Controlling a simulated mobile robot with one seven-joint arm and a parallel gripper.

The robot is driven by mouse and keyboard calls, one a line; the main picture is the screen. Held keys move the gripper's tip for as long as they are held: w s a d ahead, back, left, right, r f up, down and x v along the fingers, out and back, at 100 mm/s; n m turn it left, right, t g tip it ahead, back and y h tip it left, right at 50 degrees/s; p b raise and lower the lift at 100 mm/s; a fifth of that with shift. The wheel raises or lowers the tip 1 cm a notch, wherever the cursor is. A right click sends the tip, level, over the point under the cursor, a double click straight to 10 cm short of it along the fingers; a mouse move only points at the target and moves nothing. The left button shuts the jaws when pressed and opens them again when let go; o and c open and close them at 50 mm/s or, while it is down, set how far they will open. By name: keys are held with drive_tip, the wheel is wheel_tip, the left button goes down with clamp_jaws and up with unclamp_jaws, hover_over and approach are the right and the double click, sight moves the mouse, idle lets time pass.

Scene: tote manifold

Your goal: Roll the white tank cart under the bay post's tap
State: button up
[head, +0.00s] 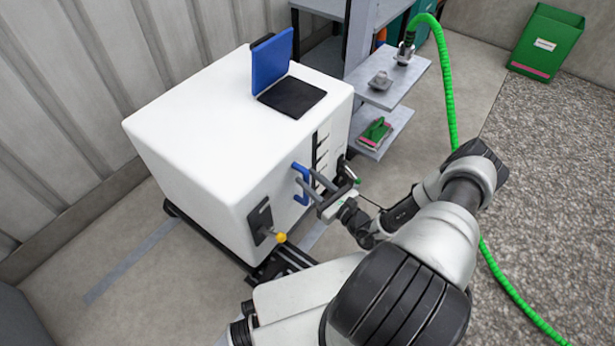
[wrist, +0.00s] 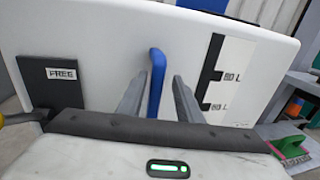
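The white tank cart (head: 190,125) stands left of centre in the head view, on a dark wheeled frame. Its blue lid (head: 272,62) stands open beside a black opening (head: 291,97) on top. A blue handle (head: 302,184) is on its side facing me; it also shows in the wrist view (wrist: 157,80). My gripper (head: 307,178) is open, one finger on each side of the handle, with gaps visible in the wrist view (wrist: 158,105). A black plate (wrist: 50,85) reads "FREE"; a lever with a yellow knob (head: 281,237) is beside it. I cannot make out the tap clearly.
A grey post (head: 361,35) with shelves (head: 395,92) stands behind the cart. A green bin (head: 548,42) stands at back right. A corrugated wall (head: 60,110) is left.

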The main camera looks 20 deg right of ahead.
drive_tip(key=p+v, duration=0.2)
drive_tip(key=v, duration=1.4)
